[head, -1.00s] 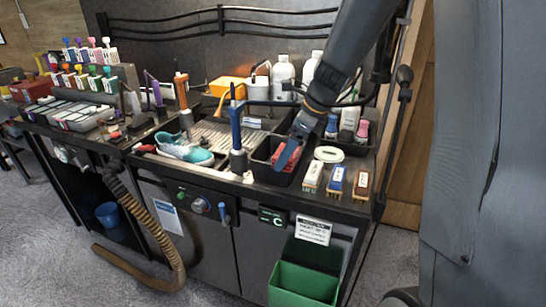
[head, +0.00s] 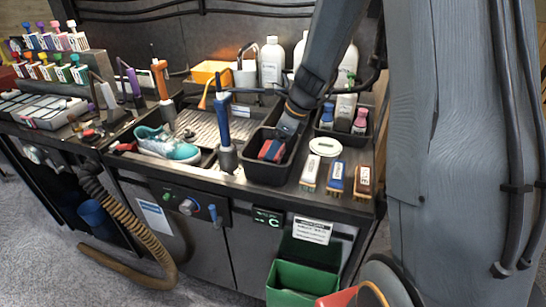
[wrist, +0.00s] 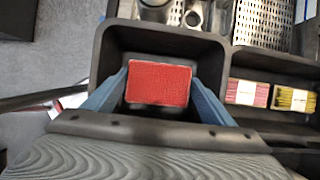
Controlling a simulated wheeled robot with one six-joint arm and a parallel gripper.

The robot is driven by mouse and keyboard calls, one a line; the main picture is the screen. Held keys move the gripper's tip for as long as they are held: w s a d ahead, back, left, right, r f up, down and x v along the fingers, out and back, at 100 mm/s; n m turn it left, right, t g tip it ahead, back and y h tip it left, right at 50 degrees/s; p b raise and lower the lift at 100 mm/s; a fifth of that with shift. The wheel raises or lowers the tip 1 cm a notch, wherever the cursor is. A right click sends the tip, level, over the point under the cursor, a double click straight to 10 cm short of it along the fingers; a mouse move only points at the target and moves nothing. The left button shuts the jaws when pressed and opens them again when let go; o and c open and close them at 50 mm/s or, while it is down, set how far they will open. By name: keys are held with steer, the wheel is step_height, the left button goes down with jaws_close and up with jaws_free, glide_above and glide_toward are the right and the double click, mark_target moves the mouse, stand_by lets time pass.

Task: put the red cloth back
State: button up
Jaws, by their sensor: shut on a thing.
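The red cloth (head: 264,150) is a small folded block inside a black bin (head: 268,173) at the front of the bench. In the wrist view the cloth (wrist: 158,83) lies between the two blue fingers of my gripper (wrist: 160,96), over the floor of the bin (wrist: 165,35). My gripper (head: 272,150) reaches down into the bin and is shut on the cloth. One finger covers part of the cloth in the head view. I cannot tell whether the cloth touches the bin floor.
A teal sneaker (head: 168,148) sits left of the bin, beyond an upright blue-handled tool (head: 222,120). Right of the bin are a white round dish (head: 326,147) and three brushes (head: 336,178). Bottles (head: 272,60) stand behind. A green bin (head: 300,283) hangs below the front edge.

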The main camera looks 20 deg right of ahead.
steer(key=shift+f, duration=1.6)
steer(key=o, duration=0.8)
steer(key=shift+f, duration=0.1)
steer(key=b+v, duration=0.1)
steer(key=v, duration=1.1)
steer(key=shift+s, duration=0.1)
